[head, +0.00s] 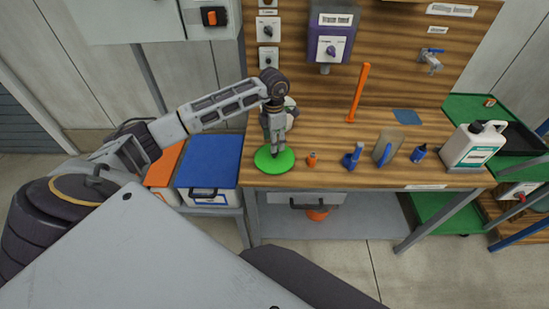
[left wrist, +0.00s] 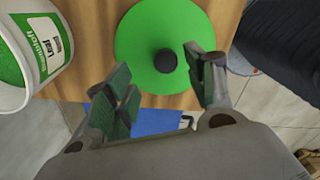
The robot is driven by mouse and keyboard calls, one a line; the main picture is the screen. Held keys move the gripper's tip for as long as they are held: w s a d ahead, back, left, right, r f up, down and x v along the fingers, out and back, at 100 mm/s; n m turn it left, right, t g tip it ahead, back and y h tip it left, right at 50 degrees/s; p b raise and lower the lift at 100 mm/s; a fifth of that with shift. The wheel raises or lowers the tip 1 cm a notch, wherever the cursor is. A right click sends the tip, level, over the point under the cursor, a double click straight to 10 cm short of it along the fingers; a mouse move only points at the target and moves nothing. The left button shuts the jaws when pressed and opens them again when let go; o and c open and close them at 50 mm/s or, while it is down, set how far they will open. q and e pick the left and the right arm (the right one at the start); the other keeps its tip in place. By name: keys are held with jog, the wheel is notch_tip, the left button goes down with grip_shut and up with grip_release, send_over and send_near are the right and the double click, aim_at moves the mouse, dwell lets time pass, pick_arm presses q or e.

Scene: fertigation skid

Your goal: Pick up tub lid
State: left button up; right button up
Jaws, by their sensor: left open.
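The tub lid (head: 263,162) is a round green disc lying flat at the left front corner of the wooden bench. In the left wrist view the lid (left wrist: 135,45) shows a dark round knob (left wrist: 165,60) at its middle. My left gripper (head: 275,146) points down over the lid, with nothing held. In the left wrist view my left gripper (left wrist: 162,76) is open, its green-padded fingers spread to either side of the knob; contact cannot be told. A white tub (left wrist: 38,70) with green contents stands beside the lid. My right gripper is out of view.
An orange rod (head: 358,92) stands behind. A blue-lidded box (head: 209,160) sits left of the bench (head: 330,174).

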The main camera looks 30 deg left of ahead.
aim_at(274, 155)
pick_arm(q)
jog(key=shift+f, duration=0.15)
jog(key=shift+s+d+f+p, duration=0.15)
jog(key=shift+f+p, duration=0.15)
jog(key=shift+f, duration=0.45)
jog(key=shift+s+d+f+p, duration=0.15)
jog(key=shift+f+p, duration=0.1)
jog(key=shift+f, duration=1.6)
jog(key=c, duration=1.2)
jog(key=shift+o, duration=0.2)
jog(key=shift+r, duration=0.2)
